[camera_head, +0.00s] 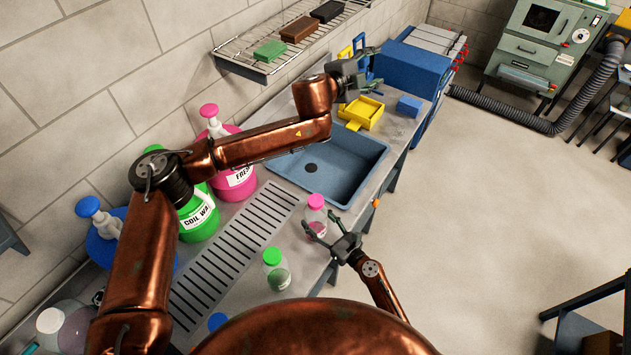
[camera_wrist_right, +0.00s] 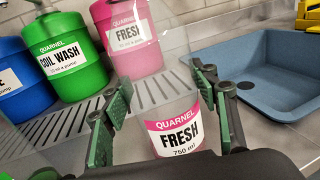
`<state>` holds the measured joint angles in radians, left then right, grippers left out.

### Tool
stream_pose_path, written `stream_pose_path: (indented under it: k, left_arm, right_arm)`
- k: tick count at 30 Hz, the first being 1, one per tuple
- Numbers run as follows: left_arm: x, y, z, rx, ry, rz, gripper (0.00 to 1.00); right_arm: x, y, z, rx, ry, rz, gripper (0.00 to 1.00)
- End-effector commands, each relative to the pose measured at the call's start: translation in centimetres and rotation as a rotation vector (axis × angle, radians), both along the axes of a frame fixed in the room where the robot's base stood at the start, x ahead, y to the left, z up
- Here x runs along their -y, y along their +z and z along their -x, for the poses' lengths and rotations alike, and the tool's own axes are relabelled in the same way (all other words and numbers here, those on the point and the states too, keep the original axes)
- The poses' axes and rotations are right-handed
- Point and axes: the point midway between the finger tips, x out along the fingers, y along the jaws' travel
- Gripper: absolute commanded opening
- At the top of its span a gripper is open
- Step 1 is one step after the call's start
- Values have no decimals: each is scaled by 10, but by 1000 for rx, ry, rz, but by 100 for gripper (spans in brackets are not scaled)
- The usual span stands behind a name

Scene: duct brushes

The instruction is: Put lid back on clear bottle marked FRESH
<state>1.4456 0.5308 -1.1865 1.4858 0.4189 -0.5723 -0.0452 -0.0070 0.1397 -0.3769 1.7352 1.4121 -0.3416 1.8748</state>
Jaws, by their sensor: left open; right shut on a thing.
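The clear bottle marked FRESH (camera_head: 317,228) stands upright on the counter beside the sink, with pink liquid inside. Its pink lid (camera_head: 316,201) shows on top in the head view. My right gripper (camera_head: 327,232) is shut on the bottle's body from the right. In the right wrist view its pink FRESH 750 ml label (camera_wrist_right: 178,137) shows between my fingers, and the lid does not show. My left gripper (camera_head: 372,68) is open and empty, far back beyond the sink, above the yellow tray's area.
A clear bottle with green lid (camera_head: 275,274) stands nearby. Pink FRESH (camera_head: 238,180), green COIL WASH (camera_head: 199,222) and blue (camera_head: 101,247) pump jugs line the wall. The blue sink (camera_head: 335,168) is empty. A yellow tray (camera_head: 362,112) and blue block (camera_head: 409,106) lie behind it.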

Motion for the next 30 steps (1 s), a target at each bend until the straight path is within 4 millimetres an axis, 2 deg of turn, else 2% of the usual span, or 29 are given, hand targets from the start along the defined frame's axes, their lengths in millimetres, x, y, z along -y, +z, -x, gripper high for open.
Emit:
stream_pose_path:
  k: [4,8,11,15,19,24,27,30]
  left_arm:
    - [-29,-54,-5,-401,221,194,51]
    - [-53,-106,8,-733,448,338,51]
    - [-71,-145,29,-959,642,424,51]
    - [-95,-190,71,-1217,933,504,51]
    - [-116,-221,116,-1386,1208,535,51]
    - [-140,-241,166,-1492,1506,534,51]
    - [-148,-246,185,-1512,1618,525,51]
    - [-154,-247,195,-1518,1681,518,51]
  right_arm:
    - [0,-1,0,-1,1,0,0]
    - [0,-1,0,-1,0,0,0]
    - [0,-1,0,-1,1,0,0]
    - [0,-1,0,-1,0,0,0]
    - [0,-1,0,-1,1,0,0]
    - [0,-1,0,-1,1,0,0]
    - [0,-1,0,-1,1,0,0]
    - [0,-1,0,-1,1,0,0]
